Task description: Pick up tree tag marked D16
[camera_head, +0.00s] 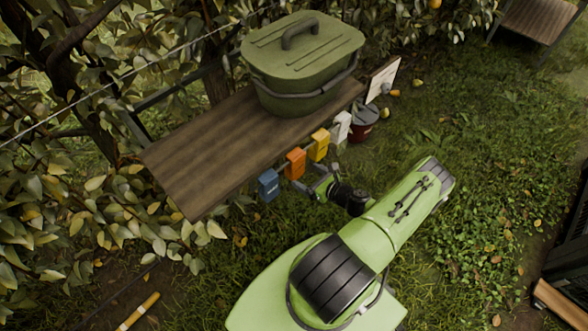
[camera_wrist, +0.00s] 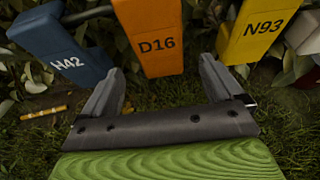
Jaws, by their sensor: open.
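The orange tag marked D16 (camera_wrist: 152,40) hangs in the middle of the wrist view, between a blue tag marked H42 (camera_wrist: 62,45) and a yellow tag marked N93 (camera_wrist: 258,28). In the head view, the orange tag (camera_head: 295,163) hangs in a row along the bench's front edge. My gripper (camera_wrist: 163,82) is open and empty. Its two fingers point toward the orange tag, one toward each side of its lower part, with the tag apart from and beyond them. In the head view my gripper (camera_head: 318,184) is just below and right of the orange tag.
The blue tag (camera_head: 268,185), yellow tag (camera_head: 320,145) and a white tag (camera_head: 341,127) hang close beside it. A lidded green bin (camera_head: 302,62) stands on the wooden bench (camera_head: 200,160). A dark red bucket (camera_head: 362,125) stands at the right end. Leafy branches crowd the left; grass lies open right.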

